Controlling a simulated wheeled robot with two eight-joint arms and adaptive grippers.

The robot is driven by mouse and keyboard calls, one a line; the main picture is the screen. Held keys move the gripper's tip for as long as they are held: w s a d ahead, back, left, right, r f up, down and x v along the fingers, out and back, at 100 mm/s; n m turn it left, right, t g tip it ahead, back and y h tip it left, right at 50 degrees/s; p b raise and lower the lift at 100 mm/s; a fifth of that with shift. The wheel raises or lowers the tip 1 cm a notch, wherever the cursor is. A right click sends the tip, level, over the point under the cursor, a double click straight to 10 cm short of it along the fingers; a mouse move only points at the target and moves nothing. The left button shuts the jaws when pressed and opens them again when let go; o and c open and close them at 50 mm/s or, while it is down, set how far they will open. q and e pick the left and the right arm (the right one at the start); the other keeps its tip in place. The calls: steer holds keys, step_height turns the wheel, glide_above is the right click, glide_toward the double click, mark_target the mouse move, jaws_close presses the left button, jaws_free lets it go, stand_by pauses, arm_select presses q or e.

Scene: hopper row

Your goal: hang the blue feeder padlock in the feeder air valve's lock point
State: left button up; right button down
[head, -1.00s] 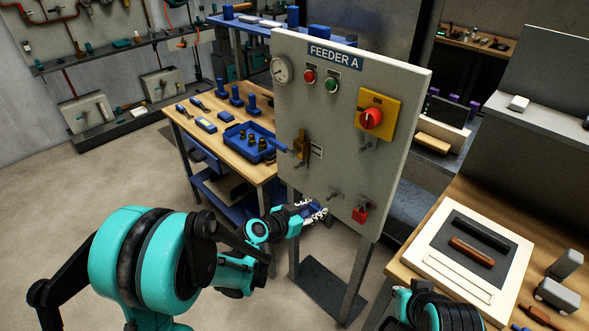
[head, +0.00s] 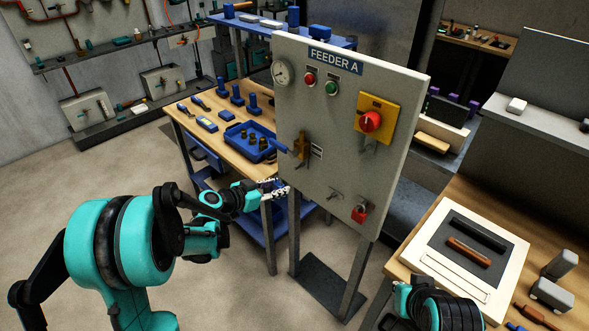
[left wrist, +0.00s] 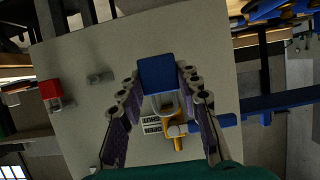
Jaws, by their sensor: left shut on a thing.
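My left gripper (head: 277,189) is beside the lower left edge of the FEEDER A panel (head: 385,185). In the left wrist view it (left wrist: 165,95) is shut on the blue padlock (left wrist: 157,74), whose pale shackle points down in the picture. Behind the shackle, the brass-yellow air valve (left wrist: 178,130) with its blue handle (left wrist: 215,123) is on the panel. The valve (head: 302,146) sits on the panel's left side in the head view, above my gripper. The shackle overlaps the valve in the wrist view; I cannot tell the gap.
A red padlock (head: 360,213) hangs low on the panel, near a small metal peg (head: 335,196). A yellow plate with a red knob (head: 371,121) is higher up. Behind the panel's left edge, a wooden bench (head: 190,113) holds a blue tray (head: 240,150) and blue items.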

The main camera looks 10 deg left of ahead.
arm_select(q)
steer(key=shift+w+d, duration=0.85)
steer(key=shift+w, duration=0.3)
steer(key=shift+w+d, duration=0.8)
steer(key=shift+w, duration=0.3)
steer(key=shift+b, duration=0.35)
steer(key=shift+w+d, duration=0.15)
steer(key=shift+w+d, duration=0.75)
steer(key=shift+w, duration=0.3)
steer(key=shift+f, duration=0.1)
steer(key=shift+f+b, duration=0.25)
steer(key=shift+b, duration=0.25)
